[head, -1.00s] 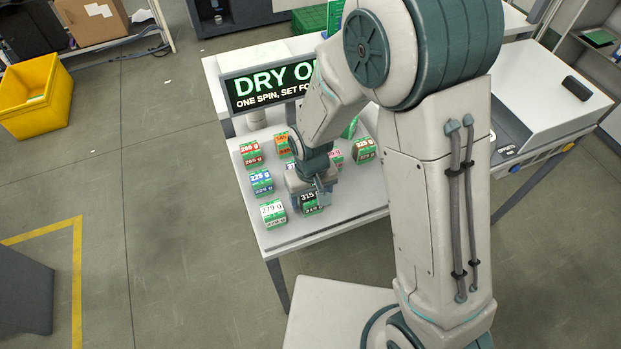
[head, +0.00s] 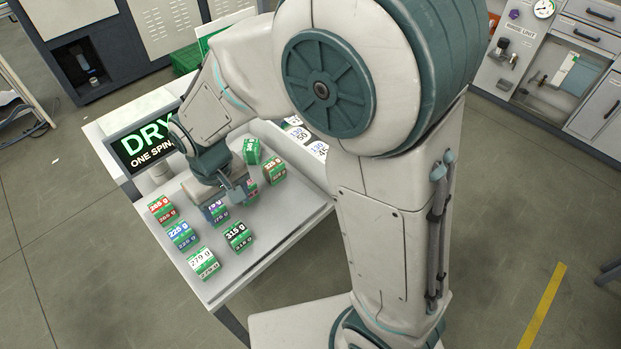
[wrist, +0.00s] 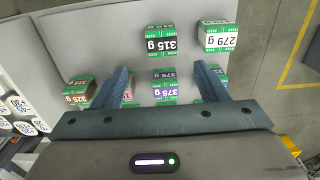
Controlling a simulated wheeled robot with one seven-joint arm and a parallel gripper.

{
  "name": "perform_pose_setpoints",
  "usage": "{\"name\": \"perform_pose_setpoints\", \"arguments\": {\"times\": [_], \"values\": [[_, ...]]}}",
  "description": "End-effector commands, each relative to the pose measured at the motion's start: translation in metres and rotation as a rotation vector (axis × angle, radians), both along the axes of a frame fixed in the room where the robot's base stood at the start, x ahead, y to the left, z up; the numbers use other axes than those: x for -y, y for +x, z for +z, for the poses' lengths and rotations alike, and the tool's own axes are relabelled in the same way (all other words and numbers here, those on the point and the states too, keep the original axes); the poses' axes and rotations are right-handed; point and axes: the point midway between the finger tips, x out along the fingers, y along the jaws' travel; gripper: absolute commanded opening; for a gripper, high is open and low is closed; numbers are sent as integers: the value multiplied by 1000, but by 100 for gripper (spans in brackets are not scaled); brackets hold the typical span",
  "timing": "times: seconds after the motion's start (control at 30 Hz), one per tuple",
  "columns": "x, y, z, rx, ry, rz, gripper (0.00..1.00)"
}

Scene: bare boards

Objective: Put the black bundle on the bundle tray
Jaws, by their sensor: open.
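The black bundle (head: 238,236), marked 315 g, stands on the light grey panel (head: 272,236) at its front. It also shows at the top of the wrist view (wrist: 161,42), beyond my fingertips. My gripper (head: 236,190) is open, with nothing held. In the wrist view my gripper (wrist: 166,82) has a purple 375 g bundle (wrist: 164,86) showing between its fingers; I cannot tell how high the fingers are above it. The black bundle is apart from my fingers. I cannot tell for sure which surface is the bundle tray.
Red (head: 163,208), blue (head: 182,235) and white 279 g (head: 203,262) bundles stand to the left. A brown 325 g bundle (head: 273,170) and a green bundle (head: 252,150) stand behind. A DRY sign (head: 145,143) stands at the panel's left back. Round number labels lie at right.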

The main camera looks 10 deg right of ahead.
Motion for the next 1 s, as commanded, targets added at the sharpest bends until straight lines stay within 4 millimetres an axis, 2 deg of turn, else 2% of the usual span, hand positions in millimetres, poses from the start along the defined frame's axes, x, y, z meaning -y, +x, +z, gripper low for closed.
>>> {"name": "perform_pose_setpoints", "arguments": {"times": [0.13, 0.27, 0.4, 0.6, 0.77, 1.0], "values": [[31, 4, 22, 32, 18, -64, 67], [80, 1, 52, 84, 42, -168, 67], [134, -14, 79, 143, 61, -285, 67], [192, -48, 103, 225, 74, -434, 67], [215, -68, 110, 265, 76, -506, 67], [222, -77, 111, 280, 76, -534, 67]]}}
